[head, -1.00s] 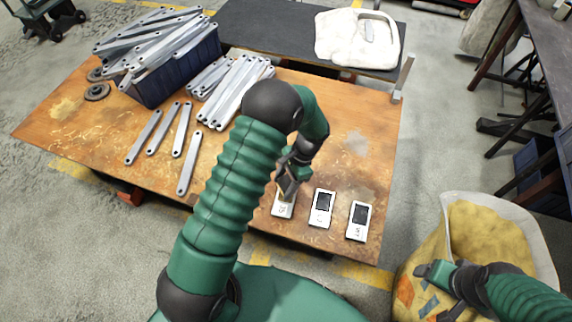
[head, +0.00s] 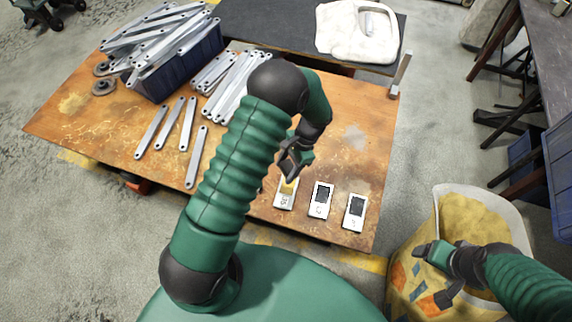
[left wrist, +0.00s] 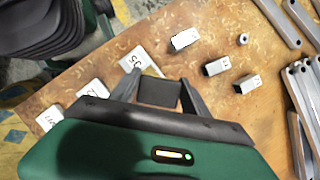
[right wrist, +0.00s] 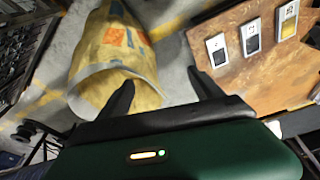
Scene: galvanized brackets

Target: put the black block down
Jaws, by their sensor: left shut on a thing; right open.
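My left gripper (head: 291,170) is shut on a black block (left wrist: 158,92), which shows between its fingers in the left wrist view. It is just above the far end of the leftmost white plate (head: 284,199). That plate has a yellow patch at its far end, partly beside the gripper. The middle white plate (head: 316,211) and the right white plate (head: 350,224) each carry a dark rectangle. Whether the held block touches anything is hard to tell. My right gripper (right wrist: 160,85) is open and empty, beside the yellow bag.
The wooden table (head: 345,170) holds loose grey bars (head: 187,125) and a dark blue bin (head: 175,75) heaped with bars. Small metal blocks (left wrist: 217,66) lie near the left gripper. A yellow patterned bag (head: 470,220) stands right of the table. Table space right of the gripper is clear.

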